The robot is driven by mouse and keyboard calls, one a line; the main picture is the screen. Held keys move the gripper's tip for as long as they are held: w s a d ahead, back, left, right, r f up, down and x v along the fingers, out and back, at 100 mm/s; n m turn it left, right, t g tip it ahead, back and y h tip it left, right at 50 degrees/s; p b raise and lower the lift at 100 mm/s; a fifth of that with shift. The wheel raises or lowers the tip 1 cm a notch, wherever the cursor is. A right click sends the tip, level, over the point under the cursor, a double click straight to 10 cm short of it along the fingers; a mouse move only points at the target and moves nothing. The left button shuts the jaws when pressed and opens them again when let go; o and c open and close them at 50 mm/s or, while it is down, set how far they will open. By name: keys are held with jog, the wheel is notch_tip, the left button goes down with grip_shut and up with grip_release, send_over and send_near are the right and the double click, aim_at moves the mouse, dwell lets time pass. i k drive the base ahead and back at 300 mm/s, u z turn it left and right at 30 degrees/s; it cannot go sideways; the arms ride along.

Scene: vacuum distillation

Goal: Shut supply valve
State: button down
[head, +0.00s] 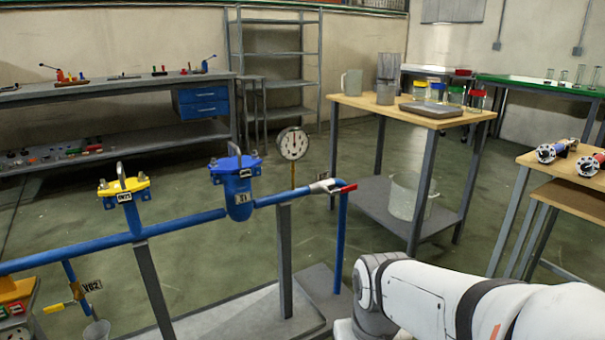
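A blue pipe (185,223) runs across the left and middle on grey posts. Near its right end sits a valve (322,187) with a red-tipped lever (345,188); the lever lies roughly along the pipe. A second valve with a yellow lever (55,307) hangs on a lower branch at left, beside a tag reading VR2 (91,286). No readable label says which is the supply valve. My white arm reaches in from the lower right, below and right of the red-tipped lever. My gripper is not visible.
A yellow-topped fitting (124,187), a blue-topped trap (238,185) and a round gauge (293,144) stand along the pipe. A wooden table (375,103) with jars stands behind. Another wooden table (550,167) is at right. Green floor lies open between them.

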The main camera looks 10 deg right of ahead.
aim_at(343, 190)
jog(key=u, duration=0.15)
jog(key=i, duration=0.85)
jog(key=z, duration=0.55)
